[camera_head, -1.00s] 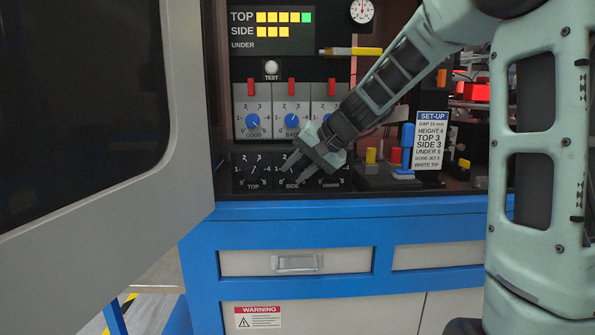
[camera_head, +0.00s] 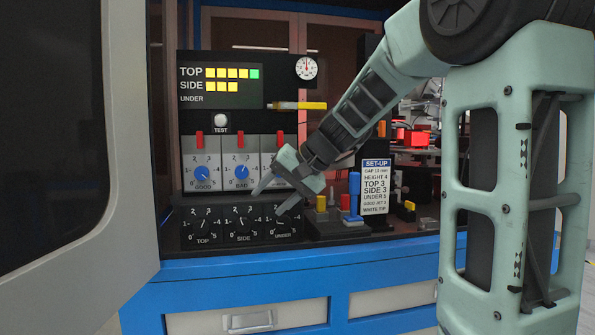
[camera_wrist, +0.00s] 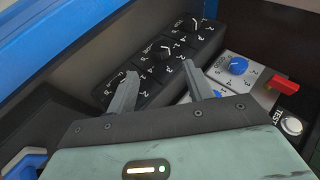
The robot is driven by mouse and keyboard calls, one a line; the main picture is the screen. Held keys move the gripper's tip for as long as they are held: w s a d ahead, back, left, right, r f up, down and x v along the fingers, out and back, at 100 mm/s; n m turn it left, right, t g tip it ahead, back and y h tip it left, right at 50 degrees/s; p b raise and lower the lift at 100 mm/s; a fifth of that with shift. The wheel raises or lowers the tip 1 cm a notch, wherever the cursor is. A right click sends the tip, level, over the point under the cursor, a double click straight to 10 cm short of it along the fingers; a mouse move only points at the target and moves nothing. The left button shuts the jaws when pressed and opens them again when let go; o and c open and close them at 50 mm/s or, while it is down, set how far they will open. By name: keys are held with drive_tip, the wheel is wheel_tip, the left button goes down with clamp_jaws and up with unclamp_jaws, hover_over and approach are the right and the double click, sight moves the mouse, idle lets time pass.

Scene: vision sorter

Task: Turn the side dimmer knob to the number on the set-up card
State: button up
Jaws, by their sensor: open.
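The side dimmer knob (camera_head: 242,222) is the middle one of three black knobs on the low sloped panel, labelled SIDE; its exact setting is too small to read. It also shows in the wrist view (camera_wrist: 165,51), ahead of my fingers. My gripper (camera_head: 268,203) is open and empty, with its fingers apart, above and right of the side knob. In the wrist view my gripper (camera_wrist: 160,70) has one finger in front of the end knob. The white set-up card (camera_head: 375,187) on the right reads TOP 3, SIDE 3, UNDER 5.
The top knob (camera_head: 203,224) and under knob (camera_head: 281,224) flank it. Blue knobs, such as the one labelled GOOD (camera_head: 202,173), sit above. The display (camera_head: 221,86) shows three yellow squares for SIDE. A blue-topped lever (camera_head: 354,184) stands right; an open cabinet door (camera_head: 140,150) stands left.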

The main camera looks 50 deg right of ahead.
drive_tip(key=v, duration=0.8)
drive_tip(key=shift+r+p, duration=0.2)
drive_tip(key=shift+p, duration=0.15)
